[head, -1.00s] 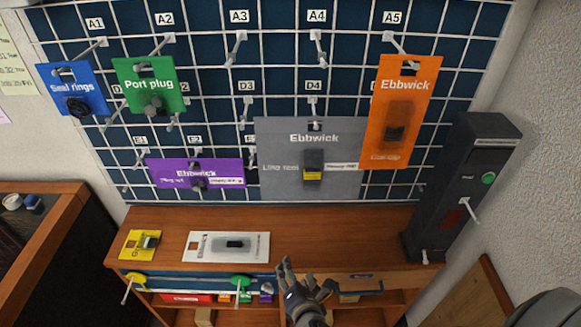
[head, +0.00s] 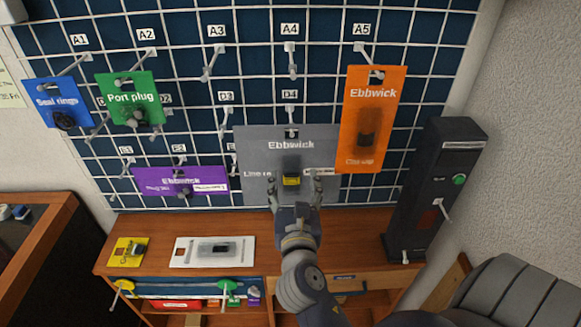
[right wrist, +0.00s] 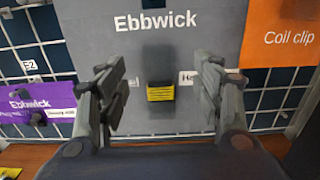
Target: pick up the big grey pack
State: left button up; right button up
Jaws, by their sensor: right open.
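The big grey pack (head: 262,147), labelled Ebbwick, hangs on the hook under label D4 on the wire grid. A dark part with a yellow band sits at its middle. It fills the centre of the right wrist view (right wrist: 182,38). My right gripper (head: 300,188) is in front of the pack's lower half. In the right wrist view the gripper (right wrist: 160,88) is open, with one finger on each side of the dark and yellow part. I cannot tell whether the fingers touch the pack. My left gripper is not in view.
An orange pack (head: 370,110) hangs close at the right, overlapping the grey pack's edge. A purple pack (head: 165,181) hangs at the left. Blue (head: 55,95) and green (head: 122,90) packs hang higher. A black post (head: 432,185) stands right. A white pack (head: 190,250) lies on the wooden bench (head: 257,225).

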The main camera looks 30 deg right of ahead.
aim_at(292, 166)
jog(key=p+x, duration=0.1)
jog(key=x, duration=0.3)
jog(key=shift+w+p, duration=0.35)
jog(key=shift+w, duration=0.1)
jog(key=shift+w+d+f, duration=0.1)
jog(key=shift+w+d, duration=0.15)
jog(key=shift+s, duration=0.1)
jog(key=shift+c, duration=1.1)
grip_shut()
